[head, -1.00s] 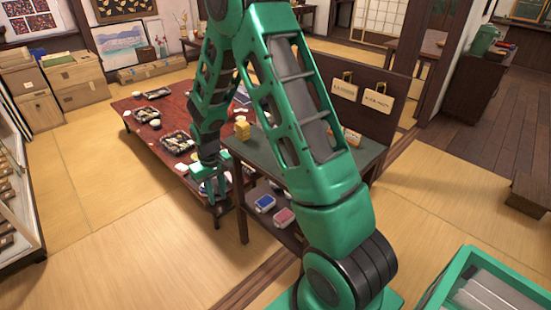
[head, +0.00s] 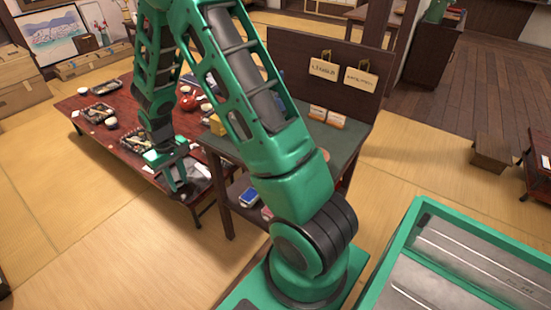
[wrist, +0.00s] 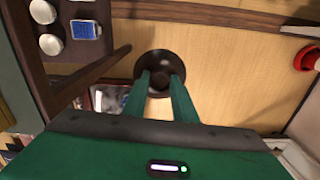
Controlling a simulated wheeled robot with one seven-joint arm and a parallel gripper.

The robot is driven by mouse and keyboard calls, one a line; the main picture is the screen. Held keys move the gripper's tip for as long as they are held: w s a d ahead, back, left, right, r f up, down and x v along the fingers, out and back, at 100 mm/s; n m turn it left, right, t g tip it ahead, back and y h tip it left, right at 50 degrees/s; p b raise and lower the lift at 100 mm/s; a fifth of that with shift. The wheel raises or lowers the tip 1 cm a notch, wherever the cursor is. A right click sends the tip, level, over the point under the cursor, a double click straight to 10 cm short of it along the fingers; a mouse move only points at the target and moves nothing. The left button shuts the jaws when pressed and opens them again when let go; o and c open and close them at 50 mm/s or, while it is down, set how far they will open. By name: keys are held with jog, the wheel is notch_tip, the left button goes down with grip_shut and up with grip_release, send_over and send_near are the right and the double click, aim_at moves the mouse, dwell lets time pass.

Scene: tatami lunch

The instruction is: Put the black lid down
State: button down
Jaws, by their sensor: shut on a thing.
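The black lid (wrist: 160,64) is round and dark, with a raised round centre, in the wrist view. My gripper (wrist: 160,84) is shut on it; the two green fingers reach its middle from below in the picture. Pale tatami shows behind the lid, so it is held in the air. In the head view my gripper (head: 180,178) hangs beside the near right end of the low red-brown table (head: 100,145). The lid is small and dark there and hard to make out.
A dark-legged side table (head: 352,143) with a lower shelf stands right of my gripper. The wrist view shows a blue box (wrist: 84,30) and white round things on a dark surface, and a red thing (wrist: 306,58) at right. Tatami (head: 110,245) in front is clear.

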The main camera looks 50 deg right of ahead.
jog(key=s+d+r+m, duration=0.8)
jog(key=s+r+m, duration=0.1)
jog(key=m, duration=0.7)
jog(key=s+d+r+m, duration=0.9)
jog(key=r+m, duration=0.1)
jog(key=m, duration=0.6)
jog(key=shift+m, duration=0.3)
jog(key=d+f, duration=0.2)
jog(key=d, duration=0.1)
jog(key=s+d+f, duration=0.1)
jog(key=d+f, duration=0.1)
jog(key=d, duration=0.2)
jog(key=s+d+f, duration=0.1)
jog(key=d+f, duration=0.2)
jog(key=d, duration=0.1)
jog(key=shift+f, duration=2.05)
jog(key=shift+f, duration=0.1)
jog(key=c, duration=1.4)
grip_release()
jog(key=shift+c, duration=0.2)
